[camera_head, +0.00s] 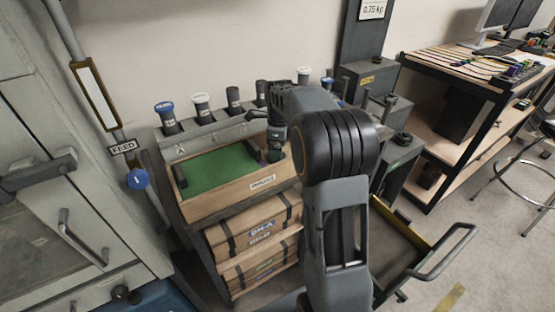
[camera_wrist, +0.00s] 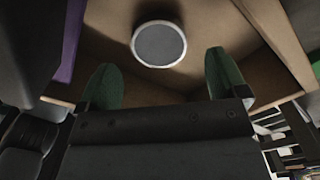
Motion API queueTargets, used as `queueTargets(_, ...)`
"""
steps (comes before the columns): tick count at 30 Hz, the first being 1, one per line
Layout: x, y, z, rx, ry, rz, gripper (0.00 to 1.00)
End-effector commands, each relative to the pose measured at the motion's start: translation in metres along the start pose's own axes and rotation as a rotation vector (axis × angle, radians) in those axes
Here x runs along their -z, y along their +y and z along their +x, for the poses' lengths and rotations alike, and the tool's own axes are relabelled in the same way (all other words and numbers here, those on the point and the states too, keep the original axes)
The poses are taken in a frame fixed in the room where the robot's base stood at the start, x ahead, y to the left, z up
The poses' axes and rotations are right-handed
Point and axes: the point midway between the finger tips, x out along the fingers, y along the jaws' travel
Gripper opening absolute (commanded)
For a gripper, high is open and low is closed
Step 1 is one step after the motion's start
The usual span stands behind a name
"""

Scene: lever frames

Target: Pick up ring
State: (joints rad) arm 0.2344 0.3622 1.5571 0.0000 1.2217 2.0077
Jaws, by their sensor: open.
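A round grey disc with a pale rim (camera_wrist: 158,44) lies on the brown floor of a wooden compartment in the wrist view. It is the only ring-like thing I can make out; whether its grey middle is solid or a hole, I cannot tell. My gripper (camera_wrist: 163,76) is open, with its two green-tipped fingers apart and nothing between them. The disc lies just beyond the fingertips, roughly centred between them. In the head view my gripper (camera_head: 275,148) is over the right end of the wooden box (camera_head: 240,200), and the arm hides the disc.
A green-lined section (camera_head: 215,172) fills the box's left part. A purple strip (camera_wrist: 70,38) stands left of the disc. Compartment walls surround the fingers. Several capped containers, one blue-topped (camera_head: 168,116), stand on the ledge behind. A yellow-edged cart (camera_head: 405,245) stands right.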

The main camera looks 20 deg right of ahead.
Motion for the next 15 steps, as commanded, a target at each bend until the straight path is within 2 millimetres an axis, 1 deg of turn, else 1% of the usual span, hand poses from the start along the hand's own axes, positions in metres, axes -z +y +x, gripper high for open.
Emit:
queueTargets(1, 0.001, 0.001, 0.011, -0.003, 0.001, 0.0, 0.92)
queueTargets(6, 0.001, 0.001, 0.029, -0.003, 0.001, 0.0, 0.92)
queueTargets(9, 0.001, 0.001, 0.034, -0.001, 0.0, 0.0, 0.92)
queueTargets(15, 0.001, 0.001, 0.035, 0.0, 0.0, 0.0, 0.92)
